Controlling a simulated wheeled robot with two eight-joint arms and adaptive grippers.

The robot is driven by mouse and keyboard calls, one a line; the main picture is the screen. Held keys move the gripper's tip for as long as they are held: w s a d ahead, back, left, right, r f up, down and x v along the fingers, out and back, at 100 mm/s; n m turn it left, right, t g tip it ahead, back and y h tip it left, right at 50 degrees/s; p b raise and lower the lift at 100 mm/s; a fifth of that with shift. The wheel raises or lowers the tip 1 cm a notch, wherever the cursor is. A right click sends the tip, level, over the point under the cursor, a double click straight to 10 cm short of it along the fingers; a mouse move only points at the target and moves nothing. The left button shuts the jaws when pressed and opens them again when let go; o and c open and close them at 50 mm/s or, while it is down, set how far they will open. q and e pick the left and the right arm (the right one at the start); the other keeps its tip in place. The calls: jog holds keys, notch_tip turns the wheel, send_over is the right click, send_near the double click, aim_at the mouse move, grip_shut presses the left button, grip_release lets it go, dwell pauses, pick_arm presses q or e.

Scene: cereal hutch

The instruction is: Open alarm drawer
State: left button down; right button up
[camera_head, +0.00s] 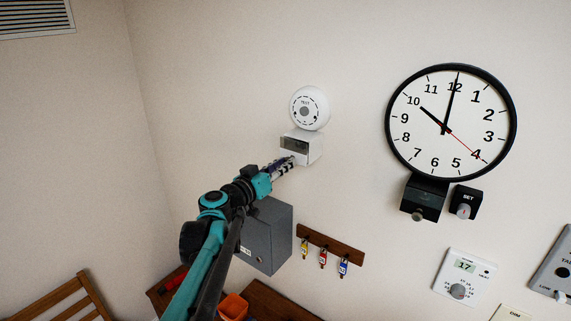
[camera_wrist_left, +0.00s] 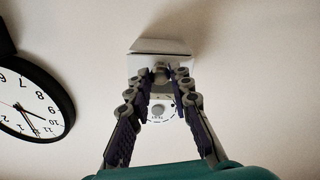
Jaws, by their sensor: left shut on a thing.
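The round white alarm (camera_head: 310,108), marked TEST, is on the wall. The alarm drawer is a small white box (camera_head: 316,149) just below it, with a dark window in its front. My left gripper (camera_head: 289,163) reaches up from the lower left to the lower front of this box. In the left wrist view the picture is turned over, with the white drawer (camera_wrist_left: 160,46) at the top and the alarm (camera_wrist_left: 157,112) below it, between the fingers. There my left gripper (camera_wrist_left: 160,74) is shut on the small drawer knob (camera_wrist_left: 160,68). How far the drawer stands out I cannot tell.
A large wall clock (camera_head: 451,122) hangs to the right, above two black boxes. A grey cabinet (camera_head: 266,236) is on the wall below my gripper. A wooden key rack (camera_head: 331,245) with several coloured keys is beside it.

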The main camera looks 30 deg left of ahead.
pick_arm(q)
jog(key=s, duration=0.5)
jog(key=shift+s+a, duration=0.15)
jog(key=shift+a, duration=0.05)
jog(key=c, duration=1.3)
grip_release()
jog(key=shift+c, duration=0.2)
jog(key=shift+s, duration=0.1)
jog(key=s, duration=0.7)
jog(key=shift+s+a, duration=0.2)
jog(key=shift+a, duration=0.1)
